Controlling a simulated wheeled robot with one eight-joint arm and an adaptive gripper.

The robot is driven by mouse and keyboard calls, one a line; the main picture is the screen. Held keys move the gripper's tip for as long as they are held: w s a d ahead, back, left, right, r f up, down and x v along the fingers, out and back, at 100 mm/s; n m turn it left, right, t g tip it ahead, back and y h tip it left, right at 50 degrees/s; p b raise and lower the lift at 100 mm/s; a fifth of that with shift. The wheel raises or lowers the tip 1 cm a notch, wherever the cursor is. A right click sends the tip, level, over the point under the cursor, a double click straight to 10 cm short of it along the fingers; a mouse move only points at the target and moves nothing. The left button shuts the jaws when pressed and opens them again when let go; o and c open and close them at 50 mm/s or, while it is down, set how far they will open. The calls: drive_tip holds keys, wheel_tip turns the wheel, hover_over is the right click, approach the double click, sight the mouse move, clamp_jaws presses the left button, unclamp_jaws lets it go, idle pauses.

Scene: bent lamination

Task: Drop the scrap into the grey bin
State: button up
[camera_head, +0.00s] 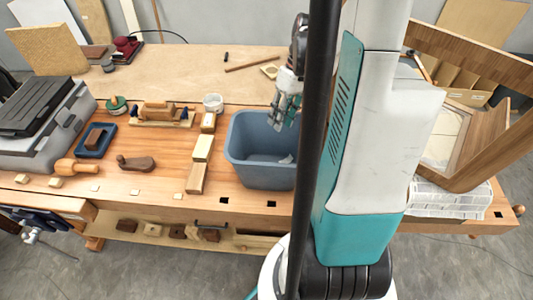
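The grey bin (262,178) is a blue-grey open tub on the workbench, left of my arm's column. My gripper (281,122) hangs pointing down over the back right part of the bin's opening. Its fingers are small and partly dark, and I cannot tell whether they are open or shut. I see no clear piece held between them. A small pale piece (287,159) lies inside the bin on the right, and it may be the scrap. My arm hides the bin's right side.
Wooden blocks (203,148) stand in a row just left of the bin. A wooden plane (158,111), a mallet (80,167) and a grey toolbox (50,130) are farther left. A large wooden frame (485,150) and a white wire basket (450,200) are at the right.

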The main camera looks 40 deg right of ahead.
wheel_tip(320, 180, up, 10)
idle(0.5)
drive_tip(key=shift+w+a, duration=0.1)
